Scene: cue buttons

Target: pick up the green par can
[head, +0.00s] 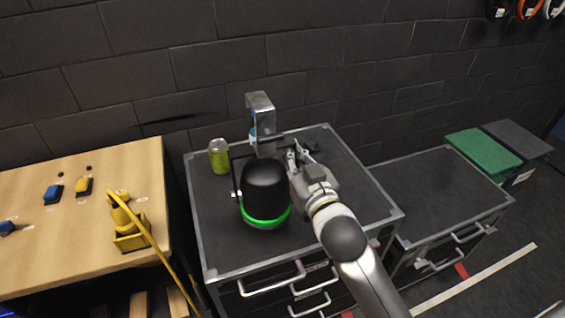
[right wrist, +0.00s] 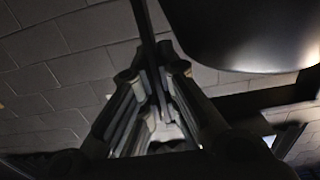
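The par can (head: 265,181) is a black cylinder with a glowing green ring round its lower rim. It stands on the dark top of the middle cabinet (head: 215,240), with a thin bracket around it. My right gripper (head: 292,157) is at the bracket, just right of and behind the can. In the right wrist view, a thin dark bar (right wrist: 146,30) runs between the fingers of the right gripper (right wrist: 153,80), and a dark rounded body fills the upper right. Whether the fingers press on the bar is too dark to tell. My left gripper is out of view.
A yellow-green can (head: 218,156) and a grey metal bracket piece (head: 261,115) stand behind the par can. A wooden table (head: 70,240) with small blue and yellow items is at left. A lower cabinet (head: 440,195) with a clear top is at right. A brick wall is behind.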

